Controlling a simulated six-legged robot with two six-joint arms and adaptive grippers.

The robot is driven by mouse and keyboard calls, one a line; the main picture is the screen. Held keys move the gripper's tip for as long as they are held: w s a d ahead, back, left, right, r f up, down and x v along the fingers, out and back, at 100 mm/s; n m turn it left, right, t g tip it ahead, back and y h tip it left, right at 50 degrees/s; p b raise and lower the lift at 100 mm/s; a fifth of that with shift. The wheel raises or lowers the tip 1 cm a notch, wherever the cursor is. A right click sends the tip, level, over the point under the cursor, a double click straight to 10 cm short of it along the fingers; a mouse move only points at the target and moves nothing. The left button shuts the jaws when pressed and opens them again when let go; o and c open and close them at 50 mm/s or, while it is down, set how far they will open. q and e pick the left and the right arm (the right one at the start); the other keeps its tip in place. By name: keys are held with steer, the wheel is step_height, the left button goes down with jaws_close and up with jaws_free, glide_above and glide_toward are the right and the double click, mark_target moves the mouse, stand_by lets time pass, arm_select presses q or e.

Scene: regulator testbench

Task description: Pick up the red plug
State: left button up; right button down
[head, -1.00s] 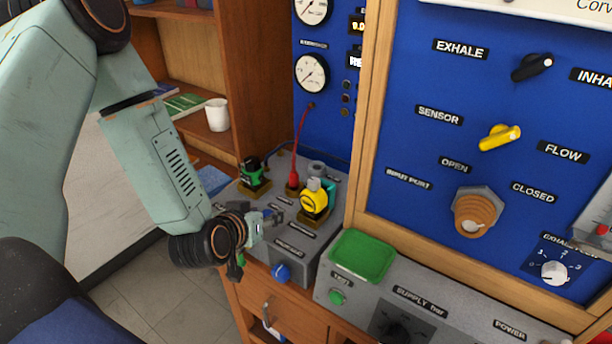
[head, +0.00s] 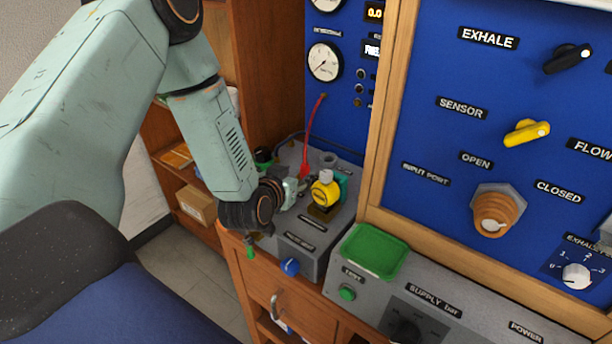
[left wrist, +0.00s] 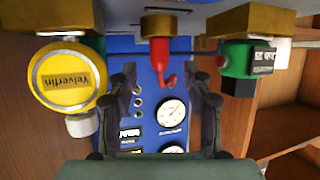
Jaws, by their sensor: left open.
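The red plug (head: 305,170) with its red cable stands in the grey bench box, just beyond my left gripper (head: 289,190) in the head view. In the left wrist view the red plug (left wrist: 159,52) hangs from a brass socket at the top middle. My left gripper (left wrist: 165,85) is open there, one finger on each side of the plug's column, with the plug in line with the gap. The fingers look apart from the plug. The gripper and wrist partly hide the box in the head view. My right gripper is not in view.
A yellow round fitting (left wrist: 68,78) is left of the plug in the wrist view, and a green and black fitting (left wrist: 243,62) is on the right. The box has a blue knob (head: 290,266). A green tray (head: 375,250) and wood-framed blue panel (head: 440,130) stand right.

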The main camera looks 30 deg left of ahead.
mark_target(303, 170)
arm_select(q)
steer(key=shift+w+a+f, duration=0.2)
steer(key=shift+w+a, duration=0.1)
steer(key=shift+w, duration=0.2)
steer(key=x, duration=0.5)
steer(key=shift+w+d, duration=0.1)
steer(key=shift+d, duration=0.25)
steer(key=shift+w+a, duration=0.1)
steer(key=shift+a, duration=0.05)
steer(key=shift+s+r, duration=0.1)
steer(key=shift+s, duration=0.15)
steer(key=shift+c, duration=0.4)
steer(key=c, duration=0.3)
steer(key=shift+w, duration=0.25)
steer(key=c, duration=0.3)
steer(key=shift+s, duration=0.1)
steer(key=c, duration=0.3)
steer(key=shift+s, duration=0.1)
jaws_close()
